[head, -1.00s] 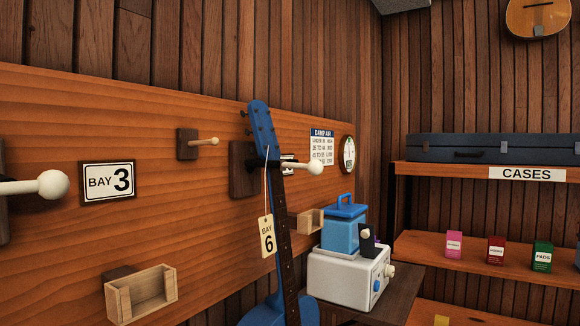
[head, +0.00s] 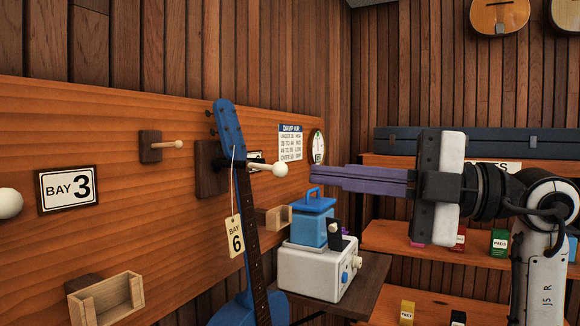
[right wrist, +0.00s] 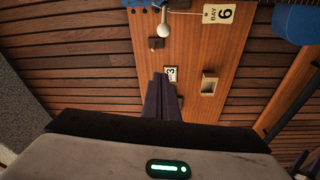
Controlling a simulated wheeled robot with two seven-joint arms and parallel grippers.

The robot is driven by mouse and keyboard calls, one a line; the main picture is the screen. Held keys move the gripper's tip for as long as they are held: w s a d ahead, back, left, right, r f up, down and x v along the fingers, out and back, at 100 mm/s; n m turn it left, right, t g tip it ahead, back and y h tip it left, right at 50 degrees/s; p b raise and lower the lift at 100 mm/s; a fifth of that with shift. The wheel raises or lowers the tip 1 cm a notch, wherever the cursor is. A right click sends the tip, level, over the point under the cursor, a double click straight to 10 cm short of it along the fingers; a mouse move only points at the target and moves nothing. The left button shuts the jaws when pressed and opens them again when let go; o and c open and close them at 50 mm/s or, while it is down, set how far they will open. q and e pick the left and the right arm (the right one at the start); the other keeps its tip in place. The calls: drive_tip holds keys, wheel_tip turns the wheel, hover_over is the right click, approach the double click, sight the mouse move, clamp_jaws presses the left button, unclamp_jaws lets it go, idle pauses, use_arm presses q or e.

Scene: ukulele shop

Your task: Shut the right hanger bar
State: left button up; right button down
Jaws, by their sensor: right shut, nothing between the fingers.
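The right hanger bar (head: 268,167) sticks out from a dark block on the wooden wall panel and ends in a white ball. The ball also shows in the right wrist view (right wrist: 163,30). A blue ukulele (head: 257,250) with a BAY 6 tag (head: 235,235) hangs upright there, its neck crossing in front of the block. My right gripper (head: 314,178) reaches in from the right, its purple fingers shut and empty. The fingertips appear just right of the ball in the head view; I cannot tell the gap in depth. My left gripper is out of view.
A white machine with a blue top (head: 322,270) stands on a small table below my right gripper. Another white-balled hanger (head: 9,203) is beside the BAY 3 sign (head: 68,188). A small peg (head: 167,144) and wooden boxes (head: 105,300) are on the panel. Shelves stand behind my arm.

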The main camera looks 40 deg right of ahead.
sight(287, 170)
drive_tip(key=w+p, duration=0.1)
drive_tip(key=w, duration=0.2)
drive_tip(key=w+a+p, duration=0.1)
drive_tip(key=w, duration=0.2)
drive_tip(key=w+p, duration=0.1)
drive_tip(key=w, duration=0.2)
drive_tip(key=shift+a+r+p, duration=0.2)
drive_tip(key=shift+a+p, duration=0.1)
drive_tip(key=shift+a, duration=0.05)
drive_tip(key=shift+w+d+f, duration=0.1)
drive_tip(key=shift+d+f, duration=0.05)
drive_tip(key=shift+d, duration=0.4)
drive_tip(key=shift+d, duration=0.1)
